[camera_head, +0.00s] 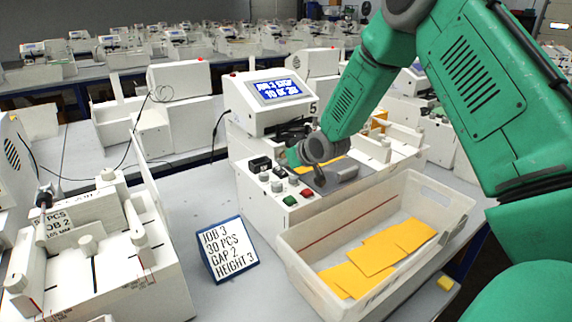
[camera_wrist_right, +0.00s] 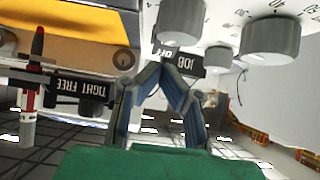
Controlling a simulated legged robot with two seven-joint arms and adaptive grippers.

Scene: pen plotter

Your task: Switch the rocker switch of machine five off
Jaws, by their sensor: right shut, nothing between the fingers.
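Machine five (camera_head: 262,203) is a white unit with a "5" beside its lit blue screen (camera_head: 279,90), which shows a job 3 message. Its front panel has a black block (camera_head: 260,164) that looks like a switch, grey knobs (camera_head: 277,186), a green button (camera_head: 290,200) and a red button (camera_head: 306,192). My right gripper (camera_head: 304,154) is over the panel's far side. The rocker's position cannot be read. My left gripper is out of view.
A white bin (camera_head: 290,250) with orange sheets (camera_head: 380,252) stands in front of the machine. A job 3 card (camera_head: 228,250) stands left of it. Another machine (camera_head: 150,285) is at the left. The wrist view shows a "TIGHT FREE" label (camera_wrist_right: 75,88).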

